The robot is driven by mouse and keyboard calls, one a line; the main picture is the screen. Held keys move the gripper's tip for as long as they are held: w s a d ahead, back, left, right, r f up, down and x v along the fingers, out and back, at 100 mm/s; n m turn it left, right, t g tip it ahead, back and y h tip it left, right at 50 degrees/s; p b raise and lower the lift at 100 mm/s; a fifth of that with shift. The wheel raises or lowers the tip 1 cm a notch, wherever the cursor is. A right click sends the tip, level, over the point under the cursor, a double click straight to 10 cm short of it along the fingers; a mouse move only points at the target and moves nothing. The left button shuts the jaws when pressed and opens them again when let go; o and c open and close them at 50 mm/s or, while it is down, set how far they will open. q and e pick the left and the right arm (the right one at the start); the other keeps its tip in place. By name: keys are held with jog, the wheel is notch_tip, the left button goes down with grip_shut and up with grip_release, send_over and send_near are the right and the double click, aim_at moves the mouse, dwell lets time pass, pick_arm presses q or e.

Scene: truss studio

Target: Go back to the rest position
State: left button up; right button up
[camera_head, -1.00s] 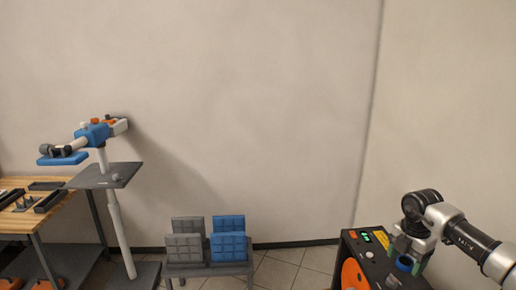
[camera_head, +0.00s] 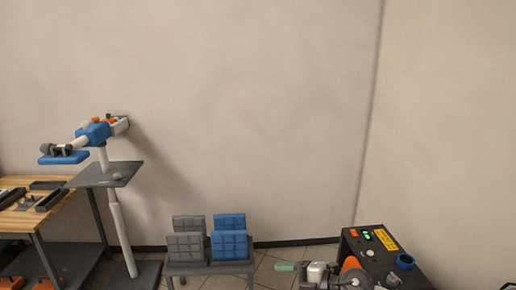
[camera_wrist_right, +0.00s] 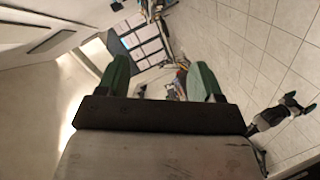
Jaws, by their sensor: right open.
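My right gripper (camera_head: 290,267) is low in the head view, at the bottom edge, left of the dark machine. One green fingertip points left there. In the right wrist view its two green fingers (camera_wrist_right: 161,78) stand wide apart with nothing between them, so it is open and empty. A dark arm-like shape with small green tips (camera_wrist_right: 290,104) shows at the right of the wrist view. It may be my left gripper, but it is too small to tell its jaws. No left arm shows in the head view.
The dark machine (camera_head: 352,243) with a green display and a blue ring (camera_head: 405,261) stands at lower right. A low stand holds grey and blue panels (camera_head: 229,244). A pole stand (camera_head: 118,225) and a wooden bench (camera_head: 15,222) are at left. Open air lies above.

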notch_tip(320, 180, up, 4)
jog(key=s+a+m+t+y, duration=0.1)
jog(key=s+a+m+t, duration=0.15)
jog(key=m+t, duration=0.4)
jog(key=s+d+f+m+t+h, duration=0.2)
jog(key=s+d+f+m+h, duration=0.1)
jog(key=d+m+h, duration=0.35)
jog(key=s+d+f+m+t+h, duration=0.25)
jog(key=d+m+h, duration=0.25)
jog(key=m+h, duration=0.25)
jog(key=s+d+f+m+g, duration=0.1)
jog(key=s+d+f+g, duration=0.2)
jog(key=s, duration=0.5)
jog(key=s+f+m+g+h, duration=0.1)
jog(key=s+f+m+g, duration=0.15)
jog(key=s+g, duration=0.35)
jog(key=s+d+f+m+g, duration=0.1)
jog(key=s+d+f+g, duration=0.2)
jog(key=s, duration=0.6)
notch_tip(320, 180, down, 33)
jog(key=s+g+b, duration=0.2)
jog(key=b, duration=0.4)
jog(key=s+d+f+n+g+b, duration=0.1)
jog(key=s+f+b, duration=0.3)
jog(key=s+f, duration=1.2)
notch_tip(320, 180, down, 4)
jog(key=shift+s+d+f, duration=0.15)
jog(key=shift+d, duration=0.35)
